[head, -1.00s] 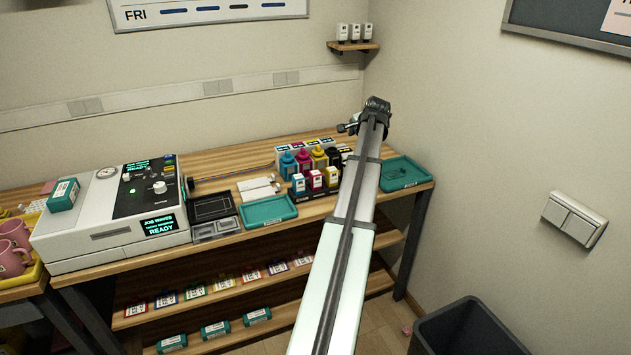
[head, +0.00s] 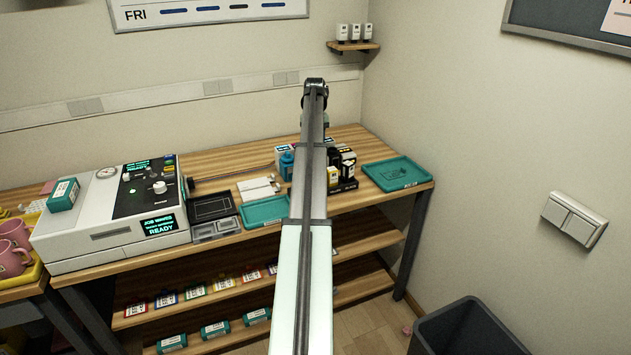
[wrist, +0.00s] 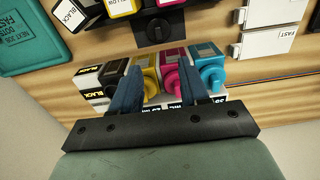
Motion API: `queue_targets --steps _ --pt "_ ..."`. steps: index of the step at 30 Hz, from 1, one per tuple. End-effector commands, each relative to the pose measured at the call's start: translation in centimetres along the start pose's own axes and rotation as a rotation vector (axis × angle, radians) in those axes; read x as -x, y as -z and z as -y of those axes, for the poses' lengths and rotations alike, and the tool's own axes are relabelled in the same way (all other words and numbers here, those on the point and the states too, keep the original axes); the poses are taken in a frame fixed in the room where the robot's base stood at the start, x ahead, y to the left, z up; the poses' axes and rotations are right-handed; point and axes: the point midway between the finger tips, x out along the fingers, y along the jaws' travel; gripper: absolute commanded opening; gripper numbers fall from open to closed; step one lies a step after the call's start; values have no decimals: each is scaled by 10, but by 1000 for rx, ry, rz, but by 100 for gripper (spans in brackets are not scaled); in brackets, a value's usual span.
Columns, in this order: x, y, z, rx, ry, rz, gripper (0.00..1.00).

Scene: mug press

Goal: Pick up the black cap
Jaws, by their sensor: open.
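In the wrist view, a row of ink bottles stands against white boxes, seen from above. The black bottle (wrist: 112,74) is at the left end of the row, and its dark top is the black cap (wrist: 115,68); the left finger partly covers this bottle. Yellow (wrist: 147,80), magenta (wrist: 178,78) and cyan (wrist: 210,76) bottles follow to the right. My gripper (wrist: 165,84) is open and empty, its two blue fingers spread over the row. In the head view my arm hides part of the bottles; the black bottle (head: 334,155) shows just right of it.
A cartridge rack (wrist: 153,32) with a dark round knob lies at the top of the wrist view. A teal tray (wrist: 25,38) is at its left and white packs (wrist: 268,12) at its right. In the head view, the press (head: 112,215) stands left on the wooden bench.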

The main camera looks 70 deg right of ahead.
Motion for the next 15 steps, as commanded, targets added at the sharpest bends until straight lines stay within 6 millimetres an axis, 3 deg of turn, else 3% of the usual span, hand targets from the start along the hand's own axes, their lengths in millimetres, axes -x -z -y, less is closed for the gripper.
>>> queue_targets --steps 5,15 --pt "-10 0 2 18 0 10 45" --pt "-63 -1 1 15 1 9 45"
